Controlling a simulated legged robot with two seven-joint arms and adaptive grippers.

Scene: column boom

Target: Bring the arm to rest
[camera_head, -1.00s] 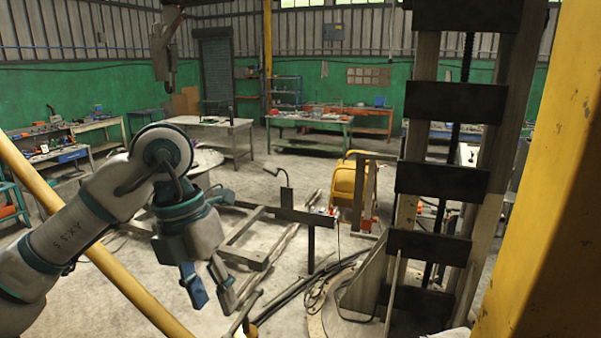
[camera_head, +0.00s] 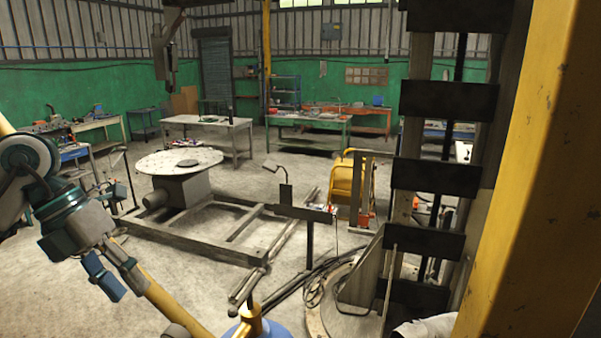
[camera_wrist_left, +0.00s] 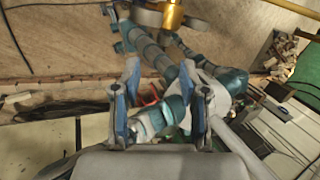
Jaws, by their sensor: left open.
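My left arm comes in from the left edge of the head view, its teal and grey wrist at the far left. My left gripper (camera_head: 122,283) hangs below it, pointing down and to the right. Its blue-padded fingers are apart, with nothing between them. In the left wrist view the two fingers of the left gripper (camera_wrist_left: 160,85) stand wide apart. Teal and grey links of my own body show beyond and between them, apparently farther off. My right gripper cannot be made out in either view.
A round-topped turntable (camera_head: 180,161) on a steel frame stands on the floor right of the gripper. A tall column with black plates (camera_head: 440,178) and a yellow post (camera_head: 545,170) fill the right side. A workbench (camera_head: 207,122) stands farther back. Open floor lies between.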

